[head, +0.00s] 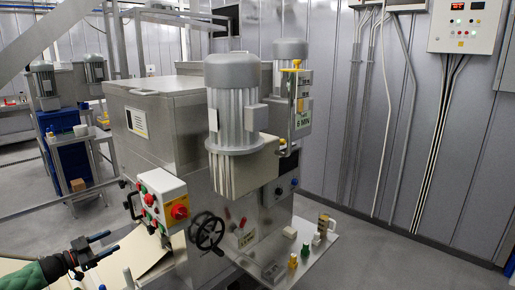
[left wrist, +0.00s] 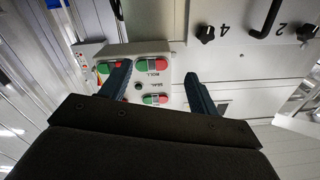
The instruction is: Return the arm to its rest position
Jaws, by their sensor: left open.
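My left gripper (head: 99,249) is at the lower left of the head view, with its two fingers apart and nothing between them. It is in free space left of and below the control box (head: 160,197) on the machine. In the left wrist view the open fingers (left wrist: 155,85) stand in front of the control box (left wrist: 150,60) with its red and green buttons, and do not appear to touch it. My right gripper is not in either view.
The large steel machine (head: 180,120) with a grey motor (head: 233,100) fills the middle. A side shelf (head: 300,270) holds several small items. A pale belt (head: 140,262) lies beside my left gripper.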

